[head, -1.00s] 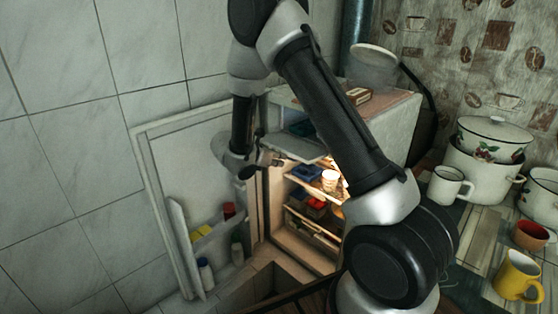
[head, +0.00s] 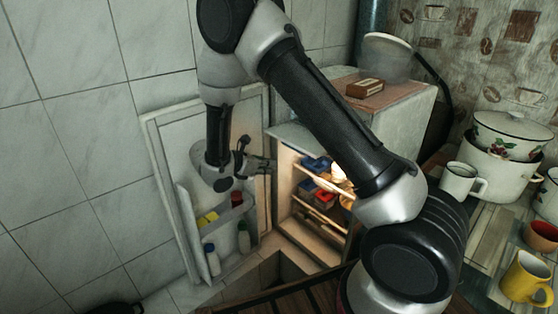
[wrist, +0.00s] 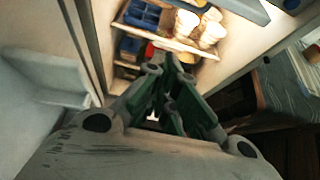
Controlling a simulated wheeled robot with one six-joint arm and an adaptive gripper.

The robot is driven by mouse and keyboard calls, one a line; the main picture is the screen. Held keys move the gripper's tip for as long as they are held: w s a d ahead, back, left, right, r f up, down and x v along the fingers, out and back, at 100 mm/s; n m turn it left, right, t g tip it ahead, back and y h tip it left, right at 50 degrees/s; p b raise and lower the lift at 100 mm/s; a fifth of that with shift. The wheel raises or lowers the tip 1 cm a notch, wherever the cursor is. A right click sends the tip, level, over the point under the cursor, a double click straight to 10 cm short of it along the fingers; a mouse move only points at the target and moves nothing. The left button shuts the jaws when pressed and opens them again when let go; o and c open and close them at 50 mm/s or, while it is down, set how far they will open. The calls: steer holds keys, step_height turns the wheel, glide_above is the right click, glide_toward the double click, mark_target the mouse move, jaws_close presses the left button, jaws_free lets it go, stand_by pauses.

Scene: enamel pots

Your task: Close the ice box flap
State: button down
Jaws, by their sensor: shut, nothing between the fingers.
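The ice box flap (head: 292,137) is a pale grey panel at the top of the lit fridge interior. It sticks out forward from the opening, lying roughly flat, so it stands open. Part of it is hidden behind my arm. In the wrist view a grey-blue edge (wrist: 238,8) at the top looks like this flap. My gripper (head: 266,164) is shut and empty, just in front of the fridge opening and a little below the flap. It also shows in the wrist view (wrist: 170,72), pointing at the shelves. I cannot tell whether it touches anything.
The fridge door (head: 166,135) stands wide open at the left, with bottles in its rack (head: 222,222). Shelves (head: 318,212) hold food. A small brown box (head: 365,88) lies on the fridge top. Pots (head: 490,160) and mugs (head: 526,278) crowd the counter at right.

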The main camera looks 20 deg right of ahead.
mark_target(301, 142)
step_height(301, 142, down, 6)
steer(key=d+h, duration=0.1)
steer(key=h, duration=0.2)
steer(key=w+d+r+t, duration=0.1)
steer(key=w+d+r, duration=0.3)
steer(key=d, duration=0.4)
steer(key=shift+w+d+r+t, duration=0.15)
steer(key=shift+w+d+t, duration=0.15)
steer(key=shift+w, duration=0.15)
steer(key=shift+a+r, duration=0.25)
steer(key=shift+r, duration=0.2)
